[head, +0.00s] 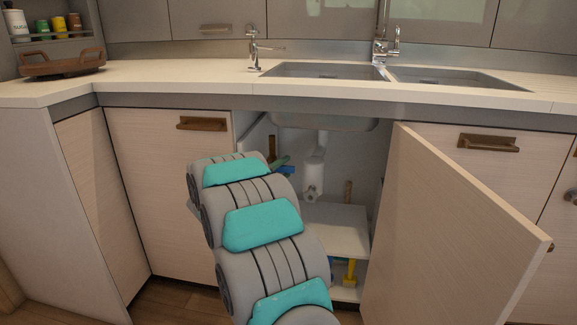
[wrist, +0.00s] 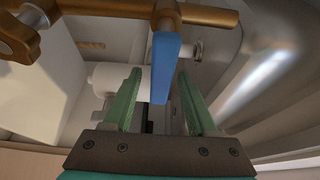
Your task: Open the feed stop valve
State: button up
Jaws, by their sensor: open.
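The valve shows in the wrist view as a blue lever (wrist: 166,58) on a brass pipe (wrist: 205,14). The lever hangs down from the pipe. In the head view a small blue piece (head: 287,170) and a brass pipe (head: 272,147) show inside the open cabinet, partly behind my arm. My gripper (wrist: 158,74) has two green fingers, set apart. In the wrist view the lever's lower end lies between the fingers, nearer the right one; I see no clear contact. In the head view my gripper is mostly hidden by my arm.
The cabinet door (head: 455,235) stands open at the right. A white drain pipe (head: 315,165) hangs beyond the gripper. A shelf (head: 335,228) lies below, with a yellow item (head: 350,272) under it. A metal sink bowl (wrist: 265,75) curves close on the right in the wrist view.

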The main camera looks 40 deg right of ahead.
jog(key=x, duration=0.3)
grip_shut()
dwell(0.6)
dwell(1.0)
